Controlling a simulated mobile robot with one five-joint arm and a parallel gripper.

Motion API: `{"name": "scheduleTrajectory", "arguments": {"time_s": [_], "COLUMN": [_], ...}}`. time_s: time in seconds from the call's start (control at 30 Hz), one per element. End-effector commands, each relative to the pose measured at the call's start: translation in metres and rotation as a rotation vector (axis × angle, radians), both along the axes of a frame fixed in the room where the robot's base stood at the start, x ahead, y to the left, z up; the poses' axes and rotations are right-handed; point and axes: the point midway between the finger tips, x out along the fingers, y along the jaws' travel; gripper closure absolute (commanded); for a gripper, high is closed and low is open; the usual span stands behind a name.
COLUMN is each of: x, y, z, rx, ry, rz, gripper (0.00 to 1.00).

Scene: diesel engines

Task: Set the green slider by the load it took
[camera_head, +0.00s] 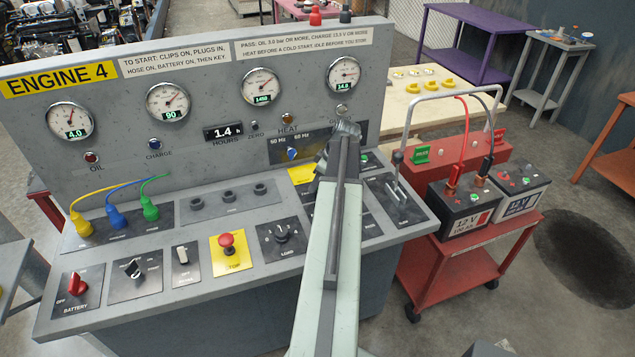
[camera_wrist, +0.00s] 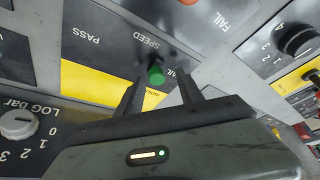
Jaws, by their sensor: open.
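The green slider knob (camera_wrist: 156,75) shows in the wrist view near the SPEED lettering, at the edge of a yellow strip (camera_wrist: 95,80). My gripper (camera_wrist: 160,88) is open, with one finger on each side of the knob in the picture; I cannot tell whether they touch it. In the head view my gripper (camera_head: 343,130) is over the right part of the desk, and my arm hides the knob there. The LOAD knob (camera_head: 281,233) is on the desk front, left of my arm. It seems to show in the wrist view too (camera_wrist: 298,40).
A white LOG bar dial (camera_wrist: 17,124) is at the left in the wrist view. The red stop button (camera_head: 227,242) and battery switch (camera_head: 77,284) are on the desk. Gauges line the upright panel (camera_head: 220,110). A red trolley (camera_head: 440,270) with two batteries stands at right.

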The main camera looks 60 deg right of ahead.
Motion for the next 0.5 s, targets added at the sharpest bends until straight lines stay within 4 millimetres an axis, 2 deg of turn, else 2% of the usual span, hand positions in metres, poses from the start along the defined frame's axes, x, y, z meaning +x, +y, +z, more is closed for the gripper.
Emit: {"name": "scheduleTrajectory", "arguments": {"time_s": [0.17,0.5], "x": [-0.004,-0.024], "y": [-0.001,-0.003], "z": [0.01,0.067], "rx": [-0.001,0.0], "ry": [0.0,-0.001], "rz": [-0.003,-0.001], "gripper": [0.56,0.56]}}
